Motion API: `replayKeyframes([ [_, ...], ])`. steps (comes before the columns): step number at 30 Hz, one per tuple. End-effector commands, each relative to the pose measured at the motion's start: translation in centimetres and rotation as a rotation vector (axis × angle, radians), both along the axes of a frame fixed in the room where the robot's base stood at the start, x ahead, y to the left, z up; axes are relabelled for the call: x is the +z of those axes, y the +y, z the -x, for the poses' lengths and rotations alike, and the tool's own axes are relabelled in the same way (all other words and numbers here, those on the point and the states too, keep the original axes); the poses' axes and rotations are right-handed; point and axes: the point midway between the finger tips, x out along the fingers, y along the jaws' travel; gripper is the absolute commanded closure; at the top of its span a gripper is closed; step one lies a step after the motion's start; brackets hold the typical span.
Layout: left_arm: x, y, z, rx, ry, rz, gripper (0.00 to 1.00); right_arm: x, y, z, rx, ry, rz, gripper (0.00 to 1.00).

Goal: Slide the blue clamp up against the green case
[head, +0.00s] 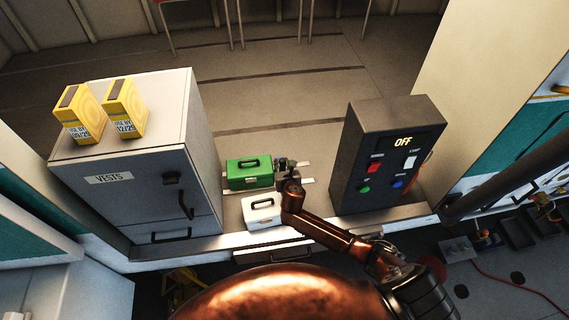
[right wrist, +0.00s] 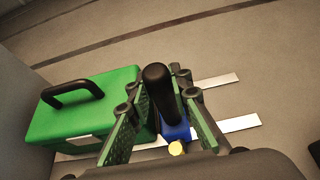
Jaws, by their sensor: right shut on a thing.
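The green case (head: 248,174) with a dark handle stands on the bench in the head view. It also shows at the left of the right wrist view (right wrist: 85,110). The blue clamp (right wrist: 177,132) has an upright black handle (right wrist: 158,88) and a yellow knob, and sits just right of the case. My right gripper (head: 286,168) is shut on the clamp, its fingers (right wrist: 158,110) on either side of the handle. The left finger covers part of the space between clamp and case, so I cannot tell whether they touch. My left gripper is out of view.
Pale strips (right wrist: 238,124) run along the bench under the case and clamp. A white case (head: 262,214) stands in front of the green case. A vests cabinet (head: 140,160) stands left, a dark control box (head: 385,150) right. Bench right of the clamp is clear.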

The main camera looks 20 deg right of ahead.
Motion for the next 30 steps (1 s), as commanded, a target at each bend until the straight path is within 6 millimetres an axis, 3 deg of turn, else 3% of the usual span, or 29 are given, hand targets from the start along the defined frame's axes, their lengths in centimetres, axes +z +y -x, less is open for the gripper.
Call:
replayKeyframes([
  [11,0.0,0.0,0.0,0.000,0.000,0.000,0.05,-0.2,0.3,0.0,0.000,0.003,-0.001,1.00],
  [30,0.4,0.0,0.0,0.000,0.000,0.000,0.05,-0.2,3.3,-0.7,0.002,0.003,-0.002,1.00],
])
